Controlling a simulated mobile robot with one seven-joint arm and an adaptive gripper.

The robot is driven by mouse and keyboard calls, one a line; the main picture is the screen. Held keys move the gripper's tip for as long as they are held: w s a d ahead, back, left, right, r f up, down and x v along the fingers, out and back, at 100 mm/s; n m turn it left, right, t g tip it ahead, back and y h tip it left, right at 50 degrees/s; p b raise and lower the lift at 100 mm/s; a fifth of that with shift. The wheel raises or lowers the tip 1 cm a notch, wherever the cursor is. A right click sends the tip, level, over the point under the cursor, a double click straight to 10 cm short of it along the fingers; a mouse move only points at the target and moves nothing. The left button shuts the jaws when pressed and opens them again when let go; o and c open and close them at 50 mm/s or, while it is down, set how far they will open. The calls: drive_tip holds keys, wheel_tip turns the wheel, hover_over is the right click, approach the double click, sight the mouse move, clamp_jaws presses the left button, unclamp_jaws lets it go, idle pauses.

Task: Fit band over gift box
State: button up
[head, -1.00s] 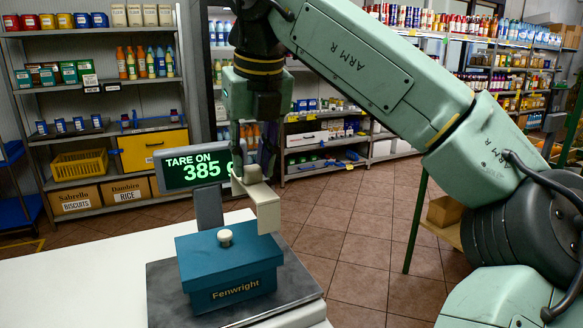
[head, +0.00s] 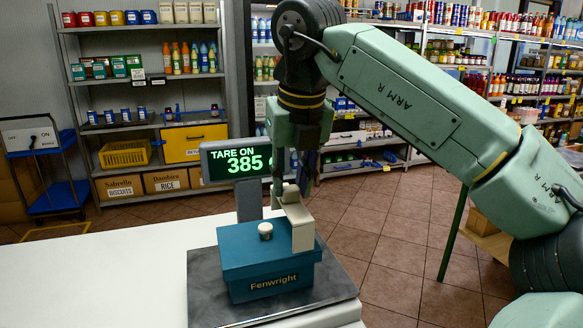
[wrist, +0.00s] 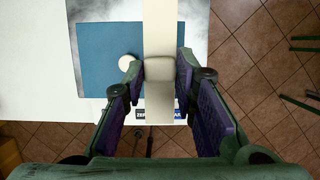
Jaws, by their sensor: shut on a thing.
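The gift box (head: 250,248) is teal, with a white knob (head: 265,230) on its lid and "Fenwright" on its front. It sits upright on the scale's grey plate (head: 205,290). My gripper (head: 298,170) is shut on the small grip block (wrist: 160,70) of the cream band (head: 302,234). The band is over the right part of the lid, right of the knob. Its near leg hangs down in front of part of the lid. I cannot tell whether it touches the box. The wrist view shows the band crossing the box (wrist: 105,60); its far side is hidden.
The scale's display (head: 236,160) stands behind the box and reads "TARE ON 385". The white counter (head: 120,275) is clear to the left. Stocked shelves (head: 145,110) stand at the back, with a blue trolley (head: 45,170) at the left. Tiled floor is open to the right.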

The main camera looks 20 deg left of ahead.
sight(292, 202)
drive_tip(key=shift+f+b, duration=1.8)
drive_tip(key=shift+f, duration=1)
drive_tip(key=o, duration=1)
drive_tip(key=shift+c, duration=0.2)
